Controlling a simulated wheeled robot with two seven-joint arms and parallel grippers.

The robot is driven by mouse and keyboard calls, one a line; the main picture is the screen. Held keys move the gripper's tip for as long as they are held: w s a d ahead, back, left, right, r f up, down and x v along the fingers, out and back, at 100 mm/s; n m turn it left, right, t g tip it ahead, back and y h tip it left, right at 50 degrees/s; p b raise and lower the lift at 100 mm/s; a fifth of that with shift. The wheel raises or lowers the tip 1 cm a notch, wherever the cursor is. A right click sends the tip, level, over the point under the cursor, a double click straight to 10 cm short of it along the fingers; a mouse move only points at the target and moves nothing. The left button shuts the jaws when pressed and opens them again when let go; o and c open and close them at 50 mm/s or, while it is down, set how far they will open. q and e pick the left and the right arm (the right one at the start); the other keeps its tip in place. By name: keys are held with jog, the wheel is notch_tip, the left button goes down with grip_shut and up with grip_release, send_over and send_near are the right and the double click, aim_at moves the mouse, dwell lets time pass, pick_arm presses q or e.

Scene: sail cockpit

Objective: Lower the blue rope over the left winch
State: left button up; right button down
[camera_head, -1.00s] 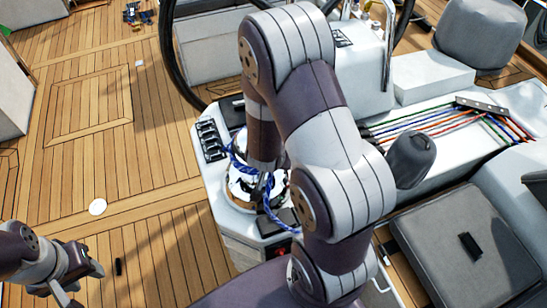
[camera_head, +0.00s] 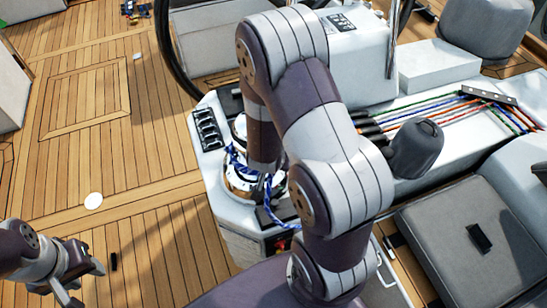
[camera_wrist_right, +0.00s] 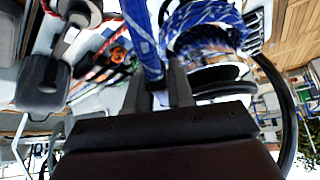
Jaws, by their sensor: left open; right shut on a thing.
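The blue rope (camera_head: 233,158), flecked with white, loops by the shiny winch (camera_head: 238,187) on the white console, and a strand hangs at its right. In the right wrist view the blue rope (camera_wrist_right: 143,38) passes between the fingers of my right gripper (camera_wrist_right: 158,80), which is shut on it. Coils of the rope lie close to a winch with dark bands (camera_wrist_right: 222,76); I cannot tell whether they encircle it. In the head view my right arm hides the grip and part of the winch. My left gripper (camera_head: 83,283) is open and empty above the deck, far left.
A steering wheel (camera_head: 166,50) stands behind. Coloured lines (camera_head: 440,112) and a dark covered winch (camera_head: 417,147) are at the right. The wooden deck (camera_head: 140,150) at the left is mostly clear.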

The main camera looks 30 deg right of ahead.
jog(key=shift+f, duration=0.5)
jog(key=shift+f+b, duration=0.2)
jog(key=shift+b, duration=0.15)
